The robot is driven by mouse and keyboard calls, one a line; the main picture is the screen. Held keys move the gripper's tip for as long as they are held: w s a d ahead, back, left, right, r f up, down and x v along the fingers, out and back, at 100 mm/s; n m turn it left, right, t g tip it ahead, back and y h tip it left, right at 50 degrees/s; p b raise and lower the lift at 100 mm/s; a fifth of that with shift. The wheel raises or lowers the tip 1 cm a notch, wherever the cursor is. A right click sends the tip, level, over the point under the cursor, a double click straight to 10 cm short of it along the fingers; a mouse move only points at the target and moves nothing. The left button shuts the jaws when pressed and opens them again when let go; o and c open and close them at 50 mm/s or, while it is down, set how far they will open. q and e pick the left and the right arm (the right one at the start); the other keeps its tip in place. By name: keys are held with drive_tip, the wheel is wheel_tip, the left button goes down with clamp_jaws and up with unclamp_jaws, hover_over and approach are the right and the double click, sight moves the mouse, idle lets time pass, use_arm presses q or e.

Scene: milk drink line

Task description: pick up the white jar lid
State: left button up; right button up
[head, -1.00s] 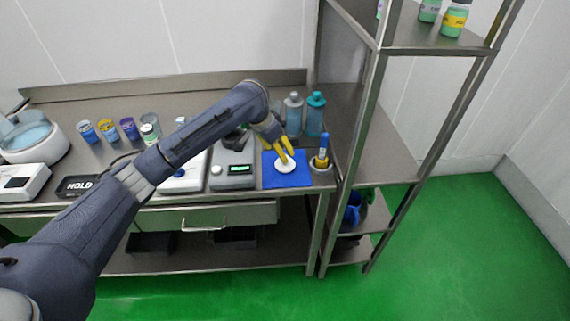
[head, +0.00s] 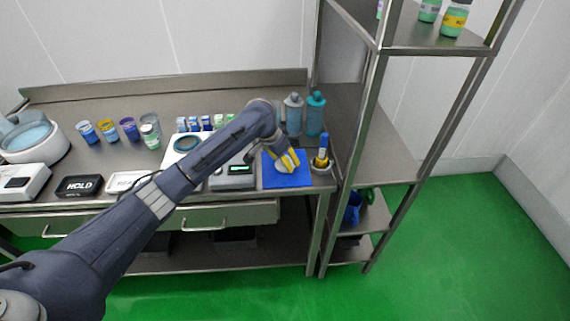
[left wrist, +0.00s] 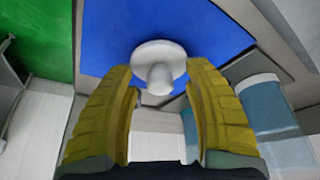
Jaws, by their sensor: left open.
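The white jar lid (left wrist: 158,62) lies on the blue mat (left wrist: 108,24) with its round knob facing up toward the left wrist camera. In the head view the lid (head: 284,168) is partly hidden by the yellow fingers. My left gripper (head: 288,162) is just above the lid. In the left wrist view its two yellow fingers (left wrist: 160,75) are open, one on each side of the lid's knob. I cannot tell whether a finger touches the lid. The right gripper is not in view.
A holder with a blue marker (head: 321,158) stands right of the mat. A scale (head: 232,182) is left of the mat, and a steel shelf post (head: 357,150) rises to the right.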

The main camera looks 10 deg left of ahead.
use_arm(q)
drive_tip(key=shift+c, duration=0.4)
clamp_jaws()
drive_tip(key=shift+r, duration=0.15)
